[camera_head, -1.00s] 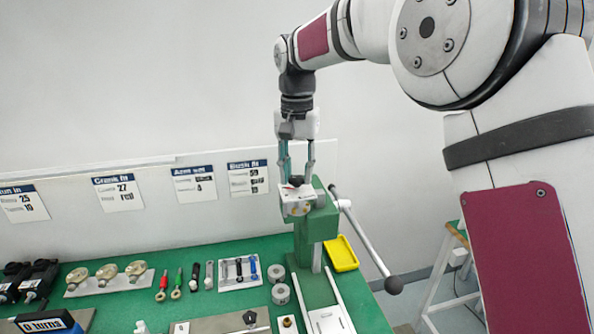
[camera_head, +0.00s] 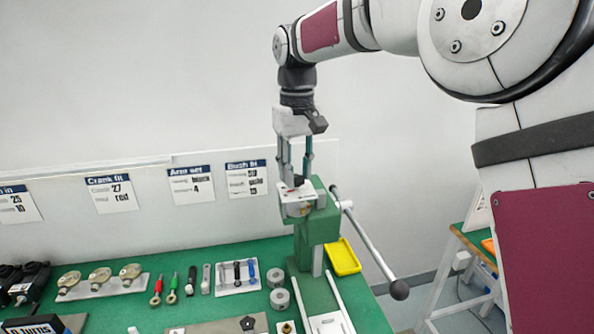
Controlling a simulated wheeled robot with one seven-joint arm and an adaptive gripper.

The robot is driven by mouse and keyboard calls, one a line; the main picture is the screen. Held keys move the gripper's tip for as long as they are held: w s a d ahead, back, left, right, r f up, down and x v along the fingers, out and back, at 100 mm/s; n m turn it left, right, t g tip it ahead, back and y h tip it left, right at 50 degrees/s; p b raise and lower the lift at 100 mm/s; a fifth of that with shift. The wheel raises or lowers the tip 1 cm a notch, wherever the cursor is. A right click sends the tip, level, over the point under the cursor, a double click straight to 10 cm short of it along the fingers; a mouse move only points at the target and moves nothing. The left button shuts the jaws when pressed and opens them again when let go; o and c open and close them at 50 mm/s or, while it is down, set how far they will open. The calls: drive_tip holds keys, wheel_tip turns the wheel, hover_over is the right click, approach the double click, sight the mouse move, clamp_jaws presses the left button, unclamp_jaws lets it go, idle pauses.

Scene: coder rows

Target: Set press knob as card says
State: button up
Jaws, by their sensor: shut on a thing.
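The green press (camera_head: 316,232) stands at the right end of the green bench. A pale block with markings (camera_head: 299,203) sits at its top, with a small dark knob (camera_head: 298,181) on it. My gripper (camera_head: 297,184) points straight down over this block, its fingertips shut on the knob. The fingers partly hide the knob, and its setting cannot be read. Several cards hang on the wall. The "Bush fit" card (camera_head: 246,180) is nearest the press; its lower lines are too small to read surely.
The press lever (camera_head: 372,246) with a dark ball end sticks out to the right. Grey rings (camera_head: 279,298), a rack of small arms (camera_head: 238,277), handled tools (camera_head: 173,289) and brass-coloured cranks (camera_head: 99,280) lie to the left.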

sight(296, 177)
drive_tip(key=shift+n, duration=1.1)
drive_tip(key=o, duration=1.2)
drive_tip(key=shift+r, duration=0.1)
wheel_tip(296, 177, up, 12)
drive_tip(key=shift+f, duration=0.1)
